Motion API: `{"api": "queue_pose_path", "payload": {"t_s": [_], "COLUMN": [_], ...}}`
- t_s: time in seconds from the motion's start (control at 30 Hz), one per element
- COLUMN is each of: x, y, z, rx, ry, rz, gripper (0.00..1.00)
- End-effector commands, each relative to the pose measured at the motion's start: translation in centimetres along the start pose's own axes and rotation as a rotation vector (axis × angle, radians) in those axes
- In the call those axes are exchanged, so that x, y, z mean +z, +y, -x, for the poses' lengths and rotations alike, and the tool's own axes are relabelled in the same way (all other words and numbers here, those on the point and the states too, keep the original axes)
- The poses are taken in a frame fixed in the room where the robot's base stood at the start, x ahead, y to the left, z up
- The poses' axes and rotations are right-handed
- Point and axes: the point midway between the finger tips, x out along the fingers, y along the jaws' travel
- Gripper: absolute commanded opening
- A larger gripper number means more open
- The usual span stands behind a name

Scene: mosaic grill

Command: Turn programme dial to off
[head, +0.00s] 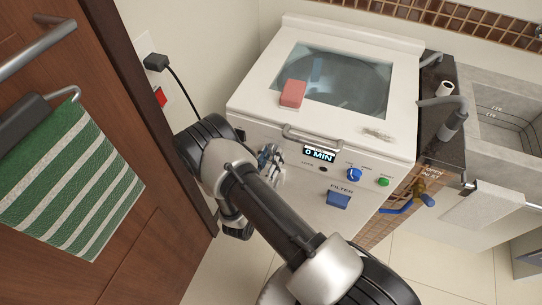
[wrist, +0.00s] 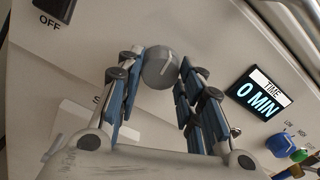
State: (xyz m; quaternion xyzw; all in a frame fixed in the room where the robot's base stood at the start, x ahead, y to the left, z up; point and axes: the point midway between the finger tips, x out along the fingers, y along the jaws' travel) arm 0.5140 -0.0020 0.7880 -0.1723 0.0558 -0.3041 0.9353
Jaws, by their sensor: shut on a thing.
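The programme dial (wrist: 160,70) is a round grey knob on the white front panel of a top-loading washing machine (head: 310,35). In the wrist view my gripper (wrist: 158,72) has its two blue-and-grey fingers on either side of the dial, shut on it. A small mark shows near the dial's upper edge; its exact setting is hard to read. In the head view my gripper (head: 270,157) reaches the panel left of the display, and the dial is mostly hidden by it. The display (head: 319,155) reads 0 MIN.
A black switch (wrist: 58,8) labelled OFF is on the panel. A blue knob (head: 354,174), a green button (head: 382,182) and a blue filter cover (head: 338,200) sit to the right. A red block (head: 293,93) lies on the lid. A wooden door (head: 60,200) stands close on the left.

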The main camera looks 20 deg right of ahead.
Motion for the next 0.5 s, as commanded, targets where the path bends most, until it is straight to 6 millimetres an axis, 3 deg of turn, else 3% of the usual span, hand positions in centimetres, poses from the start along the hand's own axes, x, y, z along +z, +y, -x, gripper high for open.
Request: {"api": "queue_pose_path", "payload": {"t_s": [0.5], "x": [0.03], "y": [-0.05], "z": [0.02], "rx": [0.002], "ry": [0.000], "rz": [0.491], "gripper": [0.10]}}
